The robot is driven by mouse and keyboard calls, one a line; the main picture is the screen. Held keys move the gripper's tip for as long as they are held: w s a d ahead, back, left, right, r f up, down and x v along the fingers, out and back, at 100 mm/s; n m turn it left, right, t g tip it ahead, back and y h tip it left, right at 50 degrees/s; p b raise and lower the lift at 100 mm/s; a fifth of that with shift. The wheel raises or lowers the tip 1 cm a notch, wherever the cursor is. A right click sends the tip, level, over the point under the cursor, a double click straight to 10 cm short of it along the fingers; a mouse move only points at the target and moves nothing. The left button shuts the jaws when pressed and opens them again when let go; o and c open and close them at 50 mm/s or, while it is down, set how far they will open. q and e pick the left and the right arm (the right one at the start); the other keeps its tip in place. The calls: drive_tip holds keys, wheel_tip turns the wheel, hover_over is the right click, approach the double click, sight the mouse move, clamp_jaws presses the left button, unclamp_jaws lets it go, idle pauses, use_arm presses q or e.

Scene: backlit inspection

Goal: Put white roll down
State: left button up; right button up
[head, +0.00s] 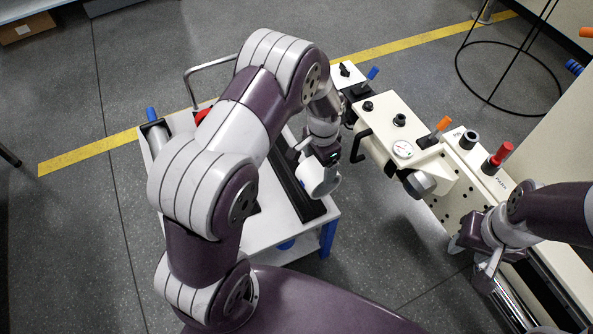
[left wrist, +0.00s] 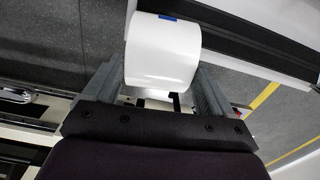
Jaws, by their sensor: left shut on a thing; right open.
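The white roll (head: 318,181) is held in my left gripper (head: 326,160), at the right edge of the white cart (head: 265,236). It is beside a long dark channel (head: 301,196) on the cart; I cannot tell whether it touches it. In the left wrist view the white roll (left wrist: 163,55), with a small blue mark on top, sits between the two grey fingers of my left gripper (left wrist: 160,88). My right gripper (head: 492,268) is open at the lower right, close to a shiny metal roller (head: 515,305) of the cream machine (head: 455,185).
A black wire stand (head: 508,75) is on the floor at upper right. The floor left of the cart is clear. My left arm hides much of the cart.

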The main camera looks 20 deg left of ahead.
sight(303, 167)
use_arm(q)
drive_tip(key=a+f, duration=0.1)
drive_tip(key=a, duration=0.1)
drive_tip(key=s+a+f, duration=0.1)
drive_tip(key=a, duration=0.1)
drive_tip(key=shift+f+b, duration=0.3)
drive_tip(key=shift+b, duration=0.05)
wheel_tip(303, 167, down, 4)
drive_tip(key=shift+b, duration=0.8)
drive_tip(key=shift+c, duration=0.4)
drive_tip(key=o, duration=0.9)
drive_tip(key=shift+o, duration=0.2)
drive_tip(key=shift+r, duration=0.1)
